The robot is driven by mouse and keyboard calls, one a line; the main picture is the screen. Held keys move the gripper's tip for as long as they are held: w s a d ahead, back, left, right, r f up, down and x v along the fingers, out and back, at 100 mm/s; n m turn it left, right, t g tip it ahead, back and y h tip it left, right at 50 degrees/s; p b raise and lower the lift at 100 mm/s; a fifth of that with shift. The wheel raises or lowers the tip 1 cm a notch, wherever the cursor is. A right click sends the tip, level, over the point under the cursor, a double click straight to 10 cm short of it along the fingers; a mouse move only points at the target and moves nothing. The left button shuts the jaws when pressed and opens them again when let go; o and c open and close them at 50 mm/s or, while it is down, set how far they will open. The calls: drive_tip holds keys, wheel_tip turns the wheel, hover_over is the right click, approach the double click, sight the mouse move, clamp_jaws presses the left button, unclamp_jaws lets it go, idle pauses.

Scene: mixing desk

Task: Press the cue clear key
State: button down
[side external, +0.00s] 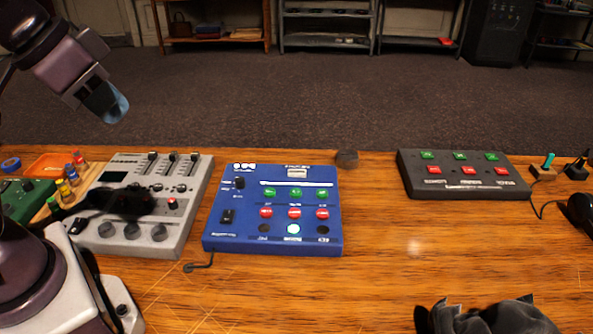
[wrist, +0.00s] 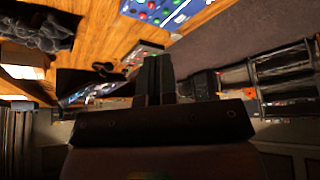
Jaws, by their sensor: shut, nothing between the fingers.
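A blue box (side external: 272,208) lies mid-desk with green keys (side external: 296,192), red keys (side external: 294,212) and a bottom row of dark round keys with a white one (side external: 293,229) in the middle. A black box (side external: 463,174) with green and red keys lies to the right. Their labels are too small to read, so I cannot tell which key is cue clear. My gripper (side external: 112,104) is shut and empty, high above the desk's left part, apart from both boxes. In the wrist view my fingers (wrist: 154,80) are together, and the blue box (wrist: 165,8) shows at the top edge.
A grey mixer (side external: 150,205) with faders and knobs stands left of the blue box. A small dark knob-like object (side external: 347,158) sits at the desk's back edge. Crumpled dark cloth (side external: 490,318) lies at front right. The wood (side external: 390,250) between is clear.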

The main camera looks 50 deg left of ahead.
drive_tip(key=w+a+f+n+h, duration=0.1)
drive_tip(key=w+a+f+n, duration=0.15)
drive_tip(key=w+f, duration=1)
drive_tip(key=w+a+f+n, duration=0.25)
drive_tip(key=w+f, duration=0.65)
drive_tip(key=w, duration=0.6)
drive_tip(key=w+r+n+t, duration=0.2)
drive_tip(key=w+n+t, duration=0.1)
drive_tip(key=w, duration=0.6)
drive_tip(key=shift+a+t+y, duration=0.3)
drive_tip(key=shift+a, duration=0.15)
drive_tip(key=shift+f, duration=0.2)
